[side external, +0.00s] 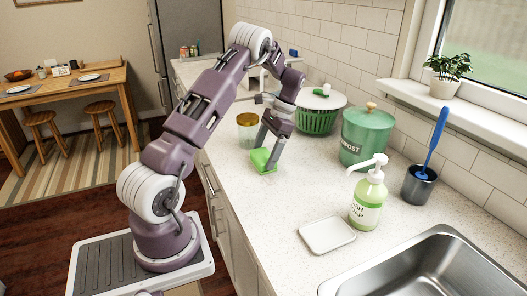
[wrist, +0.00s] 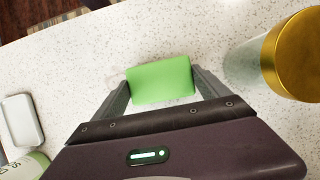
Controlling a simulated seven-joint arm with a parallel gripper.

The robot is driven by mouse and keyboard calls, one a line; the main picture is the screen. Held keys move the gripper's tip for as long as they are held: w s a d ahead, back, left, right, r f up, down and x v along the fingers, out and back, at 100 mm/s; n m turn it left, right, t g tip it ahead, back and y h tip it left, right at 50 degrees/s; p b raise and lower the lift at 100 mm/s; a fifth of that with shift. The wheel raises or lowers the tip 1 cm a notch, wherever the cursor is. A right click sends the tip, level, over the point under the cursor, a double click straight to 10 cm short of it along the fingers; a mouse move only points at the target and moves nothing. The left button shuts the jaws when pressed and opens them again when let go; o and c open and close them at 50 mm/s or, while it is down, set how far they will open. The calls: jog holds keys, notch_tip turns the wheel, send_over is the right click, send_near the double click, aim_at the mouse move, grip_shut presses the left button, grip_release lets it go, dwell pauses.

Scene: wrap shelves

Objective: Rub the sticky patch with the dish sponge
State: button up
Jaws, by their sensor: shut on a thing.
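The green dish sponge (side external: 262,161) is at the counter surface, between the fingers of my gripper (side external: 268,150). In the wrist view the sponge (wrist: 160,80) is gripped at its left and right ends by the fingers of my gripper (wrist: 160,84). A faint, glossy mark that looks like the sticky patch (wrist: 115,76) shows just left of the sponge in the wrist view. Part of it seems covered by the sponge. I cannot tell whether the sponge presses on the counter or hovers just above it.
A gold-lidded jar (side external: 247,131) stands close behind the sponge; its lid (wrist: 292,55) is at right in the wrist view. The counter's front edge is near.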

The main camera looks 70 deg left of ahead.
jog(key=shift+d, duration=5)
jog(key=shift+s+a, duration=0.35)
jog(key=shift+a, duration=5.85)
jog(key=shift+d, duration=6.2)
notch_tip(320, 180, up, 8)
jog(key=shift+r, duration=0.15)
